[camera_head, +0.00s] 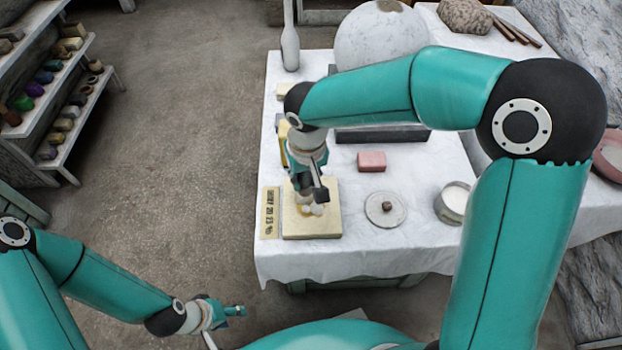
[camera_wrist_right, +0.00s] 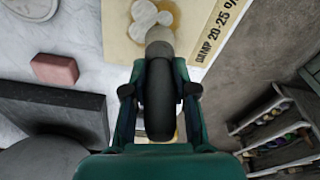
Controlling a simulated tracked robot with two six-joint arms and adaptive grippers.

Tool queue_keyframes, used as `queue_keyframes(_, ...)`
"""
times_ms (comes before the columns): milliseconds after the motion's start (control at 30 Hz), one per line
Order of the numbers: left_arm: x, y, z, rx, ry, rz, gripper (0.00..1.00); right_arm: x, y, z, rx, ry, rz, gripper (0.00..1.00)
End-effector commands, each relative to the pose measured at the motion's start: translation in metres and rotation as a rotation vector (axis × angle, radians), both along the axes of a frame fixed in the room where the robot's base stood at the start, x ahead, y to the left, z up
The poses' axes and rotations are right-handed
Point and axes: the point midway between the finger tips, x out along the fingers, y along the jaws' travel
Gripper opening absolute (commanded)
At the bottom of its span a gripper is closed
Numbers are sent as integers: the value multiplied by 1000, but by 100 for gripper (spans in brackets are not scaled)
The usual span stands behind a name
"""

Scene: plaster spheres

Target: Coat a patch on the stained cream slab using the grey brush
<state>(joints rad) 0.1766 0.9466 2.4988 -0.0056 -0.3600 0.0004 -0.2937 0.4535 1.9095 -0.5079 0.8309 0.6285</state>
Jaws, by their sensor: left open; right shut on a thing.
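The cream slab (camera_head: 328,225) lies flat near the front left of the white-covered table. Pale round blotches show on it in the right wrist view, where the slab (camera_wrist_right: 112,40) is at the top. My right gripper (camera_head: 316,190) is over the slab, shut on the grey brush (camera_wrist_right: 158,100). My arm hides part of the slab's back edge. My left gripper (camera_head: 236,312) is open and empty, low in front of the table.
A printed strip (camera_head: 270,212) lies left of the slab. To the right are a pink block (camera_head: 371,161), a round disc with a knob (camera_head: 385,214) and a white-filled bowl (camera_head: 453,199). A dark block (camera_head: 385,134) and a large white sphere (camera_head: 372,38) stand behind.

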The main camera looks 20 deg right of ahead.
Motion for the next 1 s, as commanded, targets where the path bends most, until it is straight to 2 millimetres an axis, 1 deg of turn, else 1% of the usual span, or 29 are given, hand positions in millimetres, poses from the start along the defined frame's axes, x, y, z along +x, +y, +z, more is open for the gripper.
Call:
queue_keyframes(200, 0, 0, 4, 0, 0, 0, 48, 11, -3, -1, 0, 1, -1, 0)
queue_keyframes(467, 0, 0, 2, 0, 0, 0, 48, 12, -4, -2, 0, 0, 0, 0)
queue_keyframes(1000, 0, 0, -9, 0, 0, 0, 48, -9, 3, -2, 0, -1, 0, 0)
